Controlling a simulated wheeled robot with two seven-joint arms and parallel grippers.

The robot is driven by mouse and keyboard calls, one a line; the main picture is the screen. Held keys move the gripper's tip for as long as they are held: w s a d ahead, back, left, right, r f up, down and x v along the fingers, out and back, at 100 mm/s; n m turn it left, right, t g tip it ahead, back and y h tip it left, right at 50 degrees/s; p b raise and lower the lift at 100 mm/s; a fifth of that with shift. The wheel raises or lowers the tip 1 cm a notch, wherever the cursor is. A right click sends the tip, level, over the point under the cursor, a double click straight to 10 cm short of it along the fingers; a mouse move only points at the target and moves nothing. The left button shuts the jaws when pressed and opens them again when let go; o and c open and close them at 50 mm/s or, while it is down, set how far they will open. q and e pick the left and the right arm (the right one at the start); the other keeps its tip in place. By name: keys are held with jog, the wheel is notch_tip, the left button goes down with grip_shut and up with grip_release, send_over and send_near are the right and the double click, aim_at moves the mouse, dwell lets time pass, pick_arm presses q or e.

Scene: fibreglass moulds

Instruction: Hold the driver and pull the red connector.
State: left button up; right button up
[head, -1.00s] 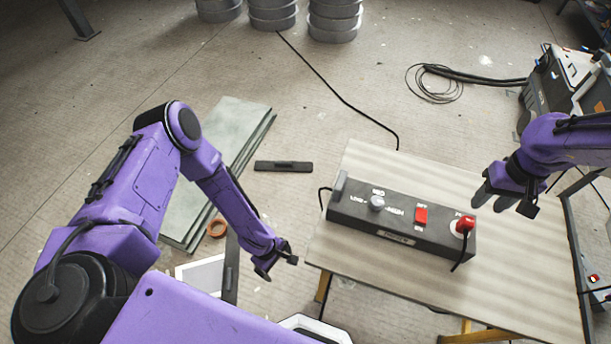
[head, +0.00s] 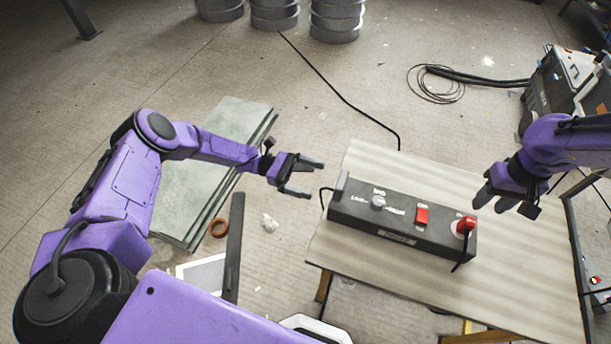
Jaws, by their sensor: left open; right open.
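The driver is a dark grey box (head: 345,216) lying on the table. Its top carries a light knob (head: 378,202), a red switch (head: 421,215) and, at its right end, the red connector (head: 465,226), plugged in with a black cable hanging over the front. My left gripper (head: 305,178) is open and empty, just left of and above the driver's left end, fingers pointing right, apart from the box. My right gripper (head: 494,201) is open above the table, to the right of and behind the red connector, not touching it.
The wooden table (head: 515,292) has bare room in front of and behind the driver. A machine case (head: 562,85) stands at far right.

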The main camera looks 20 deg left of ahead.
aim_at(342, 188)
pick_arm(q)
jog(key=d, duration=0.9)
jog(key=shift+d, duration=0.35)
jog(key=shift+c, duration=0.3)
jog(key=c, duration=1.5)
jog(key=shift+c, duration=1.2)
pick_arm(e)
jog(key=shift+o, duration=1.3)
jog(key=shift+f, duration=0.1)
jog(key=shift+o, duration=0.3)
notch_tip(342, 188, down, 2)
jog(key=shift+f+m, duration=0.1)
jog(key=shift+m, duration=0.7)
jog(key=shift+f, duration=0.1)
jog(key=shift+f, duration=4.4)
